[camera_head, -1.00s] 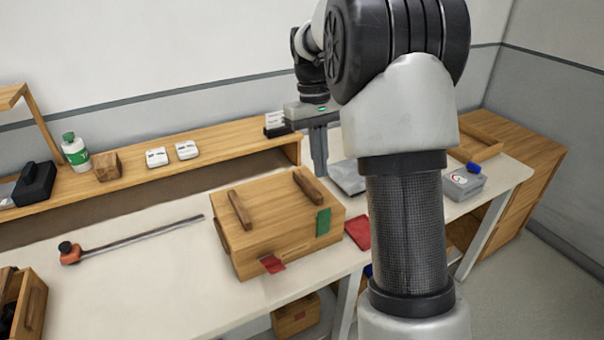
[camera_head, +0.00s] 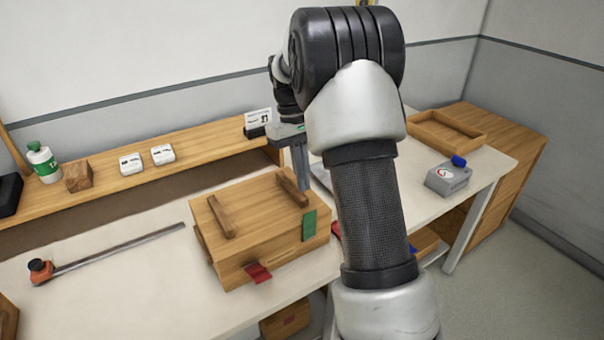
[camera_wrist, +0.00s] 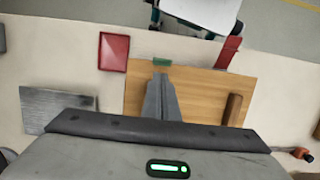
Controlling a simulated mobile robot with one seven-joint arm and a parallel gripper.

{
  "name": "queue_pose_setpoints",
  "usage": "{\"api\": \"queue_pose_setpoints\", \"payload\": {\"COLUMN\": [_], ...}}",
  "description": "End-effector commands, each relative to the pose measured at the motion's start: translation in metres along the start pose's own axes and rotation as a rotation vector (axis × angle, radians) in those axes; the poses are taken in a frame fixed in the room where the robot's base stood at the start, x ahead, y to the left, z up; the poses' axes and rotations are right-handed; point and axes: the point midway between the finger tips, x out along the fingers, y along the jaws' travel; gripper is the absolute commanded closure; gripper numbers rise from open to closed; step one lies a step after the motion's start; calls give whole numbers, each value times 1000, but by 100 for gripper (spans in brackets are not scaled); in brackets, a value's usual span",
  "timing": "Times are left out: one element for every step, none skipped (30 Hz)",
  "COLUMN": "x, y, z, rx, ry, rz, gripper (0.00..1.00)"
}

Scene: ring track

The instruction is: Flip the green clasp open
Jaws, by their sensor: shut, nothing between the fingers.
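The wooden box (camera_head: 240,256) stands on the white bench. The green clasp (camera_head: 309,224) lies flat against its front face near the right end. In the wrist view the green clasp (camera_wrist: 163,62) shows as a short strip at the box edge. A red clasp (camera_head: 258,273) on the same face sticks outward, and it also juts out in the wrist view (camera_wrist: 229,52). My gripper (camera_head: 303,184) is shut and empty, pointing down by the right handle. In the wrist view its fingertips (camera_wrist: 161,76) appear close to the green clasp; contact cannot be told.
Two dark wooden handles, left (camera_head: 221,217) and right (camera_head: 292,187), rise from the box top. A red square piece (camera_wrist: 114,52) and a grey plate (camera_wrist: 58,108) lie beside the box. An orange-ended bar (camera_head: 118,249) lies left. A raised shelf (camera_head: 105,185) runs behind.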

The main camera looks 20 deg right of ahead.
Motion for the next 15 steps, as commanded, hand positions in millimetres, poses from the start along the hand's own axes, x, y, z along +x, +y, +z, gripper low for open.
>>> {"api": "queue_pose_setpoints", "payload": {"x": [12, 17, 24, 29, 34, 40, 44, 47, 51, 54, 56, 58, 59, 60, 60], "y": [0, 0, 0, 0, 0, 0, 0, 0, 0, 0, 0, 0, 0, 0, 0], "z": [1, 1, 1, 1, 1, 1, 1, 1, 0, 0, 0, 0, 0, 0, 0], "rx": [1, 1, 1, 1, 1, 1, 1, 1, 1, 1, 1, 1, 1, 1, 1], "ry": [-4, -3, -4, -2, -3, -2, -2, -3, -2, -2, -2, -1, -1, 0, 0], "rz": [-1, -1, -1, -1, -1, -1, -1, -1, -1, 0, 0, 0, 0, 0, 0], "gripper": [100, 100, 100, 100, 100, 100, 100, 100, 100, 100, 100, 100, 100, 100, 100]}}
